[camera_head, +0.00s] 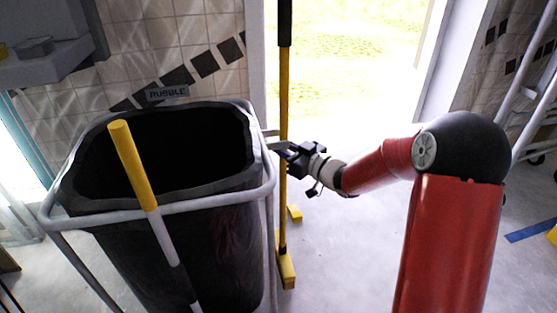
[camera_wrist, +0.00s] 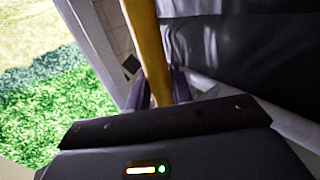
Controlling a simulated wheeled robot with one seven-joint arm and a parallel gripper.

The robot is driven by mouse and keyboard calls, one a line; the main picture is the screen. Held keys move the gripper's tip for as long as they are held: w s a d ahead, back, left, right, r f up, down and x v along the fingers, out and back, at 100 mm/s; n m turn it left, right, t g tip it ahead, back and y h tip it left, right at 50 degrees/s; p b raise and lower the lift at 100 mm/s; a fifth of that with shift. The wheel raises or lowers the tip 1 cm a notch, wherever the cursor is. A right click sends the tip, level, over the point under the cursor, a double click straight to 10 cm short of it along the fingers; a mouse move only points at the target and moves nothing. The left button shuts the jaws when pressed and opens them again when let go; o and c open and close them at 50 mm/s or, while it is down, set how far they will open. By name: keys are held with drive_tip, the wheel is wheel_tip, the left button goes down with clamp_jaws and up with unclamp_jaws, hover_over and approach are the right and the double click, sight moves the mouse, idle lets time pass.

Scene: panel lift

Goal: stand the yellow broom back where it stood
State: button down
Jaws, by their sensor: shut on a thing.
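The yellow broom (camera_head: 284,100) is upright just right of the bin, with a black upper end and a yellow head (camera_head: 287,271) low down near the floor. I cannot tell whether the head touches the floor. My gripper (camera_head: 283,151) is shut on the broom's handle at about mid-height, reaching in from the right. In the wrist view the yellow handle (camera_wrist: 148,45) runs between the two fingers of my gripper (camera_wrist: 158,88). The top end of the broom is cut off by the head view's upper edge.
A dark bin (camera_head: 225,235) in a pale tubular frame (camera_head: 215,203) stands close left of the broom. A yellow and white pole (camera_head: 133,165) leans at its front. A small yellow block (camera_head: 294,213) is on the floor behind the broom. A bright doorway (camera_head: 350,60) opens behind.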

drive_tip(key=shift+s+a+r, duration=0.1)
drive_tip(key=shift+s+a, duration=0.1)
drive_tip(key=shift+a, duration=0.55)
drive_tip(key=shift+f, duration=1.9)
drive_tip(key=c, duration=1.2)
unclamp_jaws()
drive_tip(key=shift+c, duration=0.2)
